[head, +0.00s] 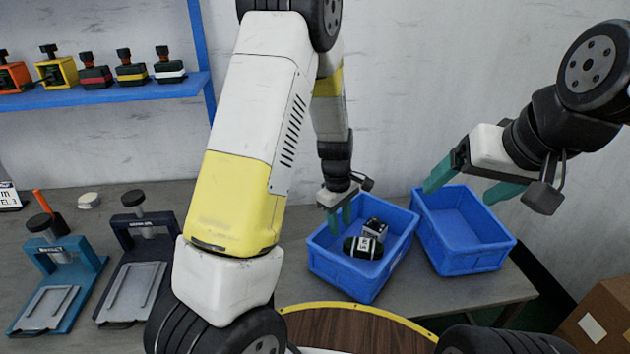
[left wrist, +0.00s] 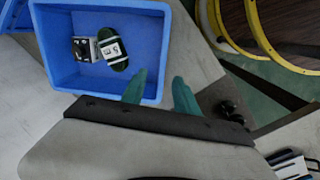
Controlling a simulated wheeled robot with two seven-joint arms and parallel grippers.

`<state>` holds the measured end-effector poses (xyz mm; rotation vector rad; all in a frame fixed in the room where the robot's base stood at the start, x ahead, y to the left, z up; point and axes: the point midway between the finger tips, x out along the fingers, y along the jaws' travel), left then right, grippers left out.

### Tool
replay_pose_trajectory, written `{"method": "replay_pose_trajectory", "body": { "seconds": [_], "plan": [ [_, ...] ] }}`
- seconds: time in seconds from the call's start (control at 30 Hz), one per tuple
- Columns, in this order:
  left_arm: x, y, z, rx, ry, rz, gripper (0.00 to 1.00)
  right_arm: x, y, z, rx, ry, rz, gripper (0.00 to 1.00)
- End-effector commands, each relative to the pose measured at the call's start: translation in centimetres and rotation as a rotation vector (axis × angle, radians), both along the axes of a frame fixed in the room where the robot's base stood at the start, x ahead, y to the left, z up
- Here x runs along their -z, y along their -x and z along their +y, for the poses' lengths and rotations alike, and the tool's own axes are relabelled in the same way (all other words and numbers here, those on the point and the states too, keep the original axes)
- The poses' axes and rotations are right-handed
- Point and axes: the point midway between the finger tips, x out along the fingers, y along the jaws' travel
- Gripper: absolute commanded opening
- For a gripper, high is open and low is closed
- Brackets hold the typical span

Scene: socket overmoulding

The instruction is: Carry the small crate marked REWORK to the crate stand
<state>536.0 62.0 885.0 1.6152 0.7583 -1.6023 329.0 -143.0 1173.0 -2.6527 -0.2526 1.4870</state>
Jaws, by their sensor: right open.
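Two blue crates stand side by side on the grey bench. The left crate (head: 340,276) holds a dark green rounded item (head: 363,247) with a white label and a small black-and-white block (head: 374,227). The right crate (head: 462,265) looks empty. I can read no REWORK marking on either. My right gripper (head: 471,183) is open and empty above the right crate's back edge. I cannot identify the crate stand for certain.
A round wooden top with a yellow rim (head: 350,308) is in front of the bench. Two clamp fixtures, one teal (head: 60,262) and one dark (head: 140,255), stand at the left. A blue shelf (head: 100,97) holds several sockets. A cardboard box (head: 605,315) is at lower right.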

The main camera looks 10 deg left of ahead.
Motion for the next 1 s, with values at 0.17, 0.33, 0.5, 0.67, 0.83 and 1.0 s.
{"method": "replay_pose_trajectory", "body": {
  "seconds": [0.17, 0.33, 0.5, 0.67, 0.83, 1.0],
  "plan": [
    [-9.8, 2.0, 1.3, 0.192, 0.076, -0.121, 0.36, 0.0, 0.0, 0.0, 0.0, 0.0, 0.0, 0.83],
    [-17.3, 5.6, 3.0, 0.391, 0.088, -0.248, 0.36, 0.0, 0.0, 0.0, 0.0, 0.0, 0.0, 0.83],
    [-23.1, 10.4, 4.9, 0.593, 0.045, -0.384, 0.36, 0.0, 0.0, 0.0, 0.0, 0.0, 0.0, 0.83],
    [-26.7, 15.2, 6.5, 0.77, -0.045, -0.495, 0.36, 0.0, 0.0, 0.0, 0.0, 0.0, 0.0, 0.83],
    [-28.3, 19.0, 7.6, 0.902, -0.143, -0.564, 0.36, 0.0, 0.0, 0.0, 0.0, 0.0, 0.0, 0.83],
    [-28.7, 20.6, 8.0, 0.961, -0.192, -0.586, 0.36, 0.0, 0.0, 0.0, 0.0, 0.0, 0.0, 0.83]
  ]
}}
